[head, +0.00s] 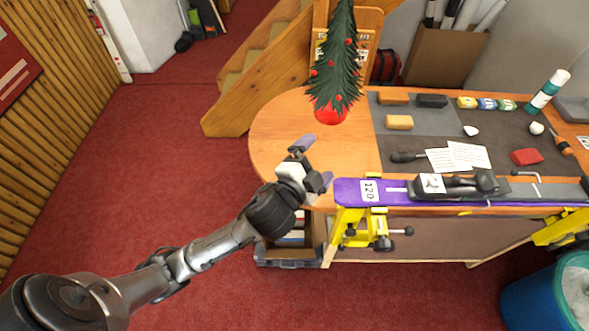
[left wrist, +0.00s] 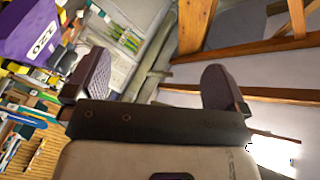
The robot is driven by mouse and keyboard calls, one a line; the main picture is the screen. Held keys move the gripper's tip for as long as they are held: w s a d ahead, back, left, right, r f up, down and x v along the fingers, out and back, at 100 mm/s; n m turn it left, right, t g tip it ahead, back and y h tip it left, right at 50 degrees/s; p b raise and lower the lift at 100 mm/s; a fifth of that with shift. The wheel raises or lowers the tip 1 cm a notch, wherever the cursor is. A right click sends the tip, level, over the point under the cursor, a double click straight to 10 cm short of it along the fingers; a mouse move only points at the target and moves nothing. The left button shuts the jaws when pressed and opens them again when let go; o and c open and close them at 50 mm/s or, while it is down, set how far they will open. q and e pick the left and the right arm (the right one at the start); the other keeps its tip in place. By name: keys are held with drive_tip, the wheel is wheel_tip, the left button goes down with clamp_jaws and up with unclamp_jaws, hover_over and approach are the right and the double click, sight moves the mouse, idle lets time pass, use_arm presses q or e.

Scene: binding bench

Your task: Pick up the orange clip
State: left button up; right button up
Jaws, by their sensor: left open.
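I cannot make out an orange clip for certain in either view. In the head view, small orange-brown blocks (head: 399,122) lie on the grey mat, but I cannot tell that any of them is a clip. My left gripper (head: 315,162) is open and empty, over the rounded left end of the wooden bench, left of the purple ski tip. In the left wrist view its two fingers (left wrist: 157,83) stand wide apart with nothing between them. My right gripper is in neither view.
A purple ski (head: 347,191) lies along the bench's front edge above yellow vises (head: 353,226). A small decorated tree (head: 335,70) stands behind my gripper. The wooden bench top (head: 272,130) is bare at its left end. A blue bin (head: 530,299) stands lower right.

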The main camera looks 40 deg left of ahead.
use_arm(q)
drive_tip(key=w+d+r+m+t+h+b, duration=0.3)
drive_tip(key=w+d+r+m+t+h, duration=0.25)
drive_tip(key=m, duration=0.45)
drive_tip(key=d+m+g+h+b, duration=0.35)
drive_tip(key=m+g+h, duration=0.3)
drive_tip(key=m, duration=0.85)
drive_tip(key=d+m+g+h+b, duration=0.2)
drive_tip(key=d+m+g+h, duration=0.35)
drive_tip(key=m, duration=1.05)
drive_tip(key=w+a+f+m+g+y+b, duration=0.35)
drive_tip(key=w+a+f+m+y, duration=0.2)
drive_tip(key=a+f+m, duration=0.35)
drive_tip(key=s+a+f+m+g+y, duration=0.1)
drive_tip(key=a+f+m+g+y, duration=0.1)
drive_tip(key=a+f+y, duration=0.5)
drive_tip(key=s+a+f+m+g+y, duration=0.2)
drive_tip(key=a+y, duration=0.4)
drive_tip(key=a, duration=0.5)
drive_tip(key=shift+m, duration=0.3)
drive_tip(key=shift+x, duration=6.7)
drive_tip(key=shift+s, duration=0.1)
drive_tip(key=shift+c, duration=0.2)
